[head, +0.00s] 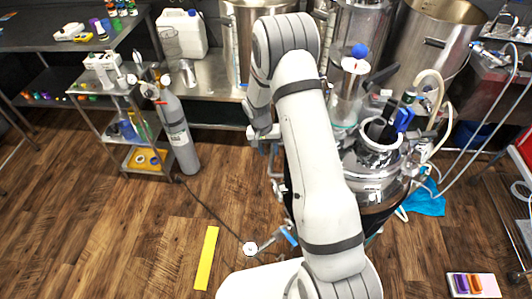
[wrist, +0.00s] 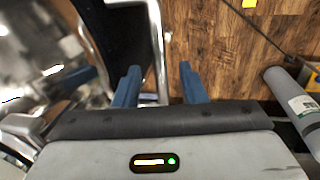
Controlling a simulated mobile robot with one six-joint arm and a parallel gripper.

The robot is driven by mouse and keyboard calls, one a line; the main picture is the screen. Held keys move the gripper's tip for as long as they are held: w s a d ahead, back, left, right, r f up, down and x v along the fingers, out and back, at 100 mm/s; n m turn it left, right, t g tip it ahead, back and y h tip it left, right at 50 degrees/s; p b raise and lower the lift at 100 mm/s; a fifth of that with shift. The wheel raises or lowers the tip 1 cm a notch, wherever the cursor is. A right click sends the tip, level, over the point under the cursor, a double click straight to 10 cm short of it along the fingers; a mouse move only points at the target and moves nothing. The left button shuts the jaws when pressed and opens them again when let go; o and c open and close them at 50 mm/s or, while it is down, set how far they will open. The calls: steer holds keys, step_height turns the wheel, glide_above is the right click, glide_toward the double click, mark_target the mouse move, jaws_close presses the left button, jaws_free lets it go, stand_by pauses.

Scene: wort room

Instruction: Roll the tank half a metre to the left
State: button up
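The tank (head: 375,185) is a shiny steel vessel with an open-necked top, standing on the floor to the right of my arm in the head view. My arm hides part of its left side. In the wrist view its blurred steel body (wrist: 40,50) fills the left. A bent silver bar (wrist: 157,30), apparently its handle, runs down between the two blue fingertips of my gripper (wrist: 157,78). The fingers are apart, with a visible gap on both sides of the bar. In the head view my gripper (head: 268,140) is partly hidden by my arm.
A grey gas cylinder (head: 178,130) stands on the left beside a steel cart (head: 112,90). A dark hose runs across the floor. A yellow strip (head: 206,258) lies on the wooden floor, which is otherwise largely clear at left. A blue cloth (head: 425,200) lies right of the tank.

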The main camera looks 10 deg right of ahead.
steer(key=shift+s+d+f, duration=0.1)
steer(key=shift+d+f, duration=0.05)
steer(key=shift+f, duration=0.55)
steer(key=shift+d+f, duration=0.1)
steer(key=shift+f, duration=0.6)
steer(key=shift+c, duration=0.4)
jaws_close()
